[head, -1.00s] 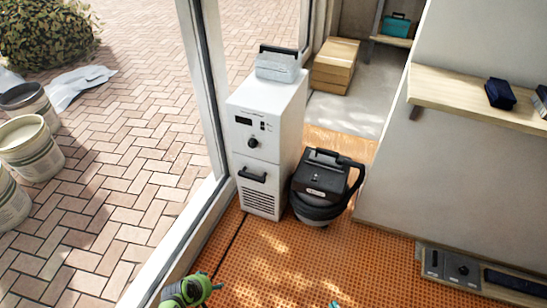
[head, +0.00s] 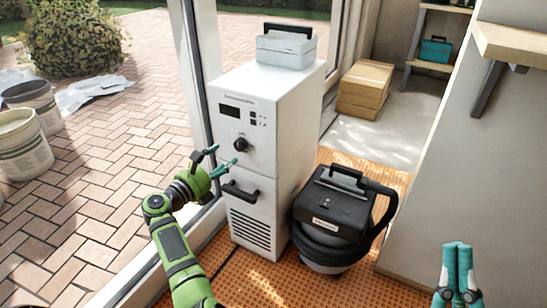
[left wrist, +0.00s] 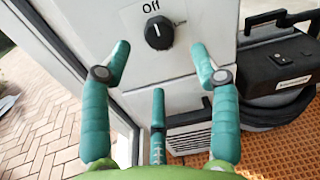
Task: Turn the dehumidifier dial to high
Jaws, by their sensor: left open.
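The white dehumidifier (head: 262,120) stands upright by the glass door frame. Its black dial (head: 240,144) is on the upper front, below a dark display. In the left wrist view the dial (left wrist: 159,33) has its white mark pointing up at the word "Off". My left gripper (head: 222,159) is open and empty in front of the panel, just below and left of the dial. In its wrist view, the teal fingers are spread below and to both sides of the dial, with no visible contact. My right gripper (head: 457,270) is low at the right, its teal fingers close together, nothing visible in it.
A black vacuum (head: 335,220) with a hose stands right beside the dehumidifier. A light grey case (head: 286,50) sits on top of the dehumidifier. A black handle (head: 240,192) juts out below the dial. Cardboard boxes (head: 365,90) and a wooden shelf (head: 512,42) are further right.

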